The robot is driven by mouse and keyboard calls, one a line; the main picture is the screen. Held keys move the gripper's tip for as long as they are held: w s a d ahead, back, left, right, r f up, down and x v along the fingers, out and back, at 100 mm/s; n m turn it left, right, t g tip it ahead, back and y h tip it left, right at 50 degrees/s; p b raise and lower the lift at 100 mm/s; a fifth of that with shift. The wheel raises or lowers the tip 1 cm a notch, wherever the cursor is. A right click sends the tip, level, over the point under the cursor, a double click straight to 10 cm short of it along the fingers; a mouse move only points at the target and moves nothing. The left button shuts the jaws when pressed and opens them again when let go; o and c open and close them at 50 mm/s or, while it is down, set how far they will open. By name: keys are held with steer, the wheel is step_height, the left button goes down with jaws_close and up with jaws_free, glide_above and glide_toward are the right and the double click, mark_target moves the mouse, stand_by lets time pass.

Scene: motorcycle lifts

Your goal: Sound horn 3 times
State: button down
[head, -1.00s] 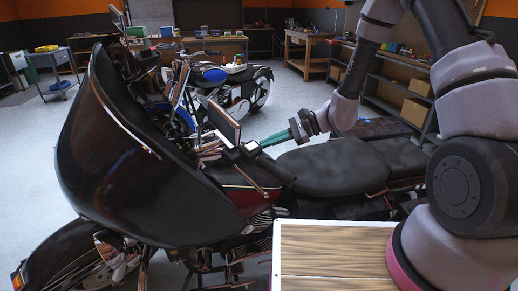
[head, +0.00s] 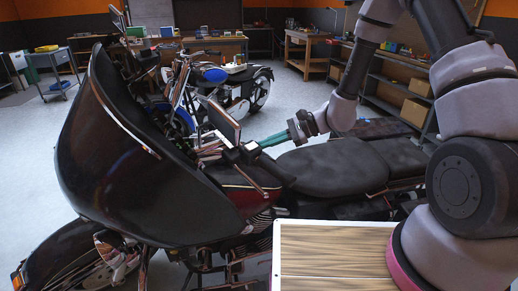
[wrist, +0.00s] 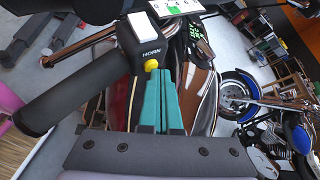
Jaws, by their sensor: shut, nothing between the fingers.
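The horn control is a black switch housing (wrist: 138,42) marked HORN on the handlebar, seen in the wrist view. Its yellow button (wrist: 151,65) sits below the lettering. My gripper (wrist: 161,72) has teal fingers held together and empty, with the tips right at the yellow button. I cannot tell whether they press it. In the head view my gripper (head: 262,143) reaches in from the right to the handlebar of the black motorcycle (head: 85,165). The button cannot be made out there.
A black rubber grip (wrist: 65,98) extends left of the housing in the wrist view. The motorcycle's seat (head: 340,168) lies below my arm. A wooden-topped surface (head: 330,250) is in front.

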steer(key=shift+s+a, duration=0.1)
stand_by(0.7)
steer(key=shift+w+d+r, duration=0.15)
steer(key=shift+w+d, duration=0.5)
steer(key=shift+w, duration=0.1)
steer(key=w+d, duration=0.3)
steer(key=shift+w+d+r, duration=0.2)
steer(key=shift+d+r, duration=0.05)
steer(key=shift+r, duration=0.05)
stand_by(0.4)
